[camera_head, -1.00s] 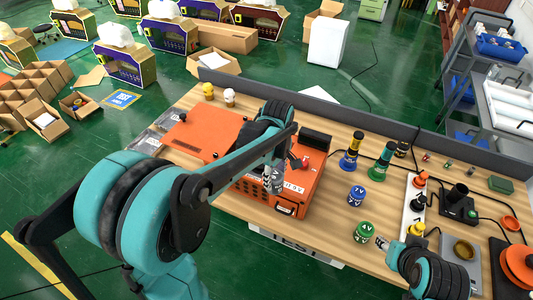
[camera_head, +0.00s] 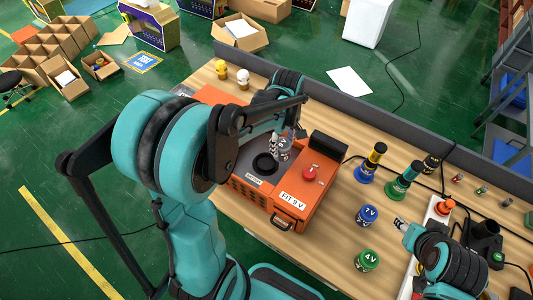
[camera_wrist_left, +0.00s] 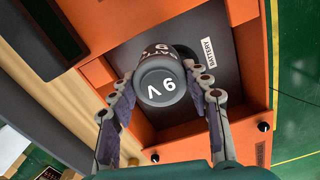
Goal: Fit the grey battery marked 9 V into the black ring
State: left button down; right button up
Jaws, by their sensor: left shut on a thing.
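The grey battery marked 9 V (camera_head: 285,151) is held upright between the fingers of my left gripper (camera_head: 281,143), above the recessed bay of an orange machine (camera_head: 300,199). In the left wrist view its marked end (camera_wrist_left: 160,84) faces the camera, between both fingers (camera_wrist_left: 163,92). The black ring (camera_head: 264,163) lies in the dark bay, just left of and below the battery in the head view. In the wrist view the battery covers most of the ring (camera_wrist_left: 186,52). My right gripper (camera_head: 401,225) is small, at the lower right; its opening is unclear.
A blue 7 V battery (camera_head: 367,215) and a green 4 V battery (camera_head: 367,260) stand right of the machine. A red button (camera_head: 309,173) and a "FIT 9 V" label (camera_head: 292,199) are on the machine.

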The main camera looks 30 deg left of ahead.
pick_arm(q)
jog(key=a+f, duration=0.2)
jog(key=a+f+b, duration=0.1)
jog(key=f, duration=0.1)
jog(key=s+a+f+b, duration=0.1)
jog(key=a+f, duration=0.1)
jog(key=f, duration=0.1)
jog(key=shift+a+f, duration=0.1)
jog(key=shift+a, duration=0.25)
jog(key=shift+w+f, duration=0.1)
jog(key=shift+f, duration=0.15)
jog(key=shift+f+b, duration=0.3)
jog(key=c, duration=0.7)
grip_release()
